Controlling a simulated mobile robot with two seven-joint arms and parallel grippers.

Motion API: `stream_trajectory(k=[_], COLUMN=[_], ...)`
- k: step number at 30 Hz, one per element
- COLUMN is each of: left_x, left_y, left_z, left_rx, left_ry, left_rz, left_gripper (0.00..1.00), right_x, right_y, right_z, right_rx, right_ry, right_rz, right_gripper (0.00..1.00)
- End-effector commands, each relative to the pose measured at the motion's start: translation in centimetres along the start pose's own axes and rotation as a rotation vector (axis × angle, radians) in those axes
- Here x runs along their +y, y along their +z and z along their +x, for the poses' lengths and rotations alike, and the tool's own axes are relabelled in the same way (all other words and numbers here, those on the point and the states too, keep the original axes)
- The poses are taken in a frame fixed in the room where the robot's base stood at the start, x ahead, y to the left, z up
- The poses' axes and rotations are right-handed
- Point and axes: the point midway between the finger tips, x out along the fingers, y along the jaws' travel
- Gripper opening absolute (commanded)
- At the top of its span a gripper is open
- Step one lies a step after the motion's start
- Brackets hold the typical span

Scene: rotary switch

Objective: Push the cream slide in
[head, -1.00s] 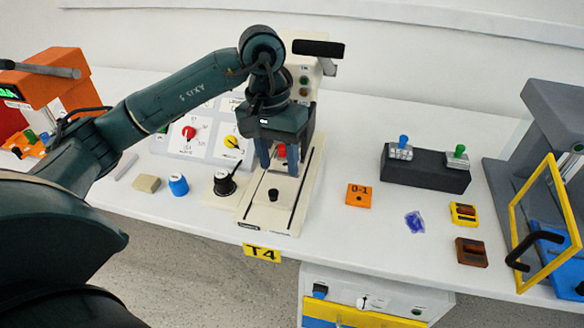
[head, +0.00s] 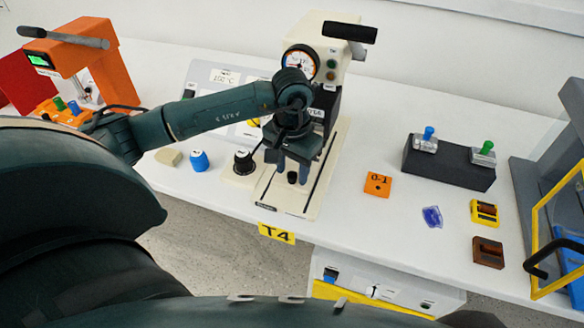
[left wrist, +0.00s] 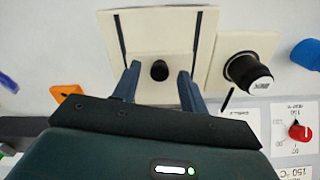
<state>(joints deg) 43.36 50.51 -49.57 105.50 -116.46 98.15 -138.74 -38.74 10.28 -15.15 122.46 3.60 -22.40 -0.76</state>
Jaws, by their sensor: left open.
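The cream slide (head: 281,194) lies on the cream base of the press marked T4, near its front end, between two dark guide slots. It carries a short black knob (head: 292,177). My left gripper (head: 292,178) points down over the slide, with one finger on each side of the knob. In the left wrist view the slide (left wrist: 160,35) and knob (left wrist: 159,70) show between the two spread fingers (left wrist: 159,84), with gaps on both sides of the knob. The left gripper is open and holds nothing. The right gripper is not in view.
The press head with a gauge (head: 300,62) and black handle (head: 349,32) stands behind the slide. A black dial (head: 243,162) and blue knob (head: 199,160) are to the left. An orange 0-1 block (head: 377,184) and a dark switch box (head: 449,163) are to the right.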

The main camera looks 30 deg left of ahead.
Motion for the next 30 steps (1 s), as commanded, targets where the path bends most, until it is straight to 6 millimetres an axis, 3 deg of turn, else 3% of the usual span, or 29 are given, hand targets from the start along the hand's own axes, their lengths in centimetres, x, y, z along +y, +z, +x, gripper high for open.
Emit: stream_trajectory(k=[11, 27, 30], left_x=[0.02, 0.02, 0.02], left_y=[0.0, 0.0, -0.01], left_z=[0.72, 0.66, 0.66], left_rx=[0.0, 0.0, 0.001], left_ry=[0.001, 0.001, 0.001], left_rz=[0.0, 0.0, 0.0], left_gripper=[0.43, 0.0, 0.0], right_x=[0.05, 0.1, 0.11], right_y=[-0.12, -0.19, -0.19], right_z=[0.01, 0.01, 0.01], right_rx=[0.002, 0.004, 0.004], right_ry=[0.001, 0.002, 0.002], right_rz=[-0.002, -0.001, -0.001], right_gripper=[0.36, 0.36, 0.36])
